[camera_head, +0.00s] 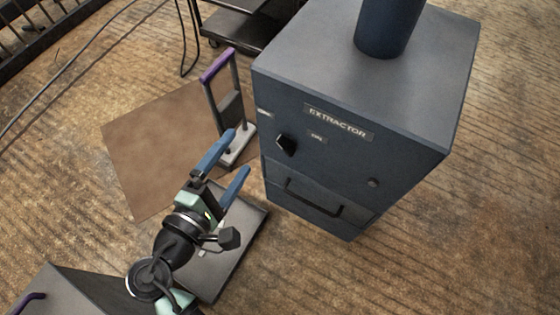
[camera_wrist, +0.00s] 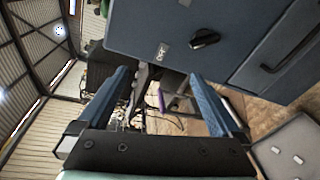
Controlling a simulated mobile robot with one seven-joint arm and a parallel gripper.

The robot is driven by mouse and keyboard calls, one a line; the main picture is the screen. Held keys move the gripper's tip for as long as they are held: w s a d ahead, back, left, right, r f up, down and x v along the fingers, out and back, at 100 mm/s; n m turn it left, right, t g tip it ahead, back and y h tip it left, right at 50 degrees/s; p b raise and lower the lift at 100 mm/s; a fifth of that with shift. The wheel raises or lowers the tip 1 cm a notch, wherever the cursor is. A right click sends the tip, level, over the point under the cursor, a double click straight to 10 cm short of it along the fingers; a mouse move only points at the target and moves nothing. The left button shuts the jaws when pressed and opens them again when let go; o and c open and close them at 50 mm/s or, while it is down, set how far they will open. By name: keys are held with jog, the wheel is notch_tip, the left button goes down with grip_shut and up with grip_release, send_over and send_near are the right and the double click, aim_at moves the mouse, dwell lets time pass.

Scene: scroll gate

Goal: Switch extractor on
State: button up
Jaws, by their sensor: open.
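The extractor (camera_head: 345,150) is a dark blue-grey cabinet with an "EXTRACTOR" label on its front, at the right of the head view. A black rotary knob (camera_head: 286,144) sits on its upper front face, between two small labels. In the wrist view the knob (camera_wrist: 204,39) shows at the upper right on the cabinet face (camera_wrist: 240,20), with a small label to its left. My gripper (camera_head: 238,153) is open and empty, with two blue fingers. It is in front and to the left of the cabinet, apart from the knob. The wrist view shows both fingers (camera_wrist: 162,82) spread wide.
A drawer handle (camera_head: 315,198) juts from the cabinet's lower front. A dark pipe (camera_head: 388,28) rises from its top. A stand with a purple handle (camera_head: 217,66) is left of the cabinet. A grey plate (camera_head: 250,235) lies below my gripper. A brown mat (camera_head: 150,150) covers floor at left.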

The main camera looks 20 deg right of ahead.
aim_at(285, 150)
jog(key=s+f+n+h+b, duration=0.25)
jog(key=s+f+b, duration=0.2)
jog(key=f, duration=0.45)
jog(key=shift+n, duration=0.55)
jog(key=b+x, duration=0.1)
jog(key=x, duration=0.3)
jog(key=b+x, duration=0.1)
jog(key=x, duration=0.3)
jog(key=b+x, duration=0.1)
jog(key=x, duration=0.3)
jog(key=shift+s+d, duration=0.15)
jog(key=shift+d, duration=0.4)
jog(key=c, duration=1.4)
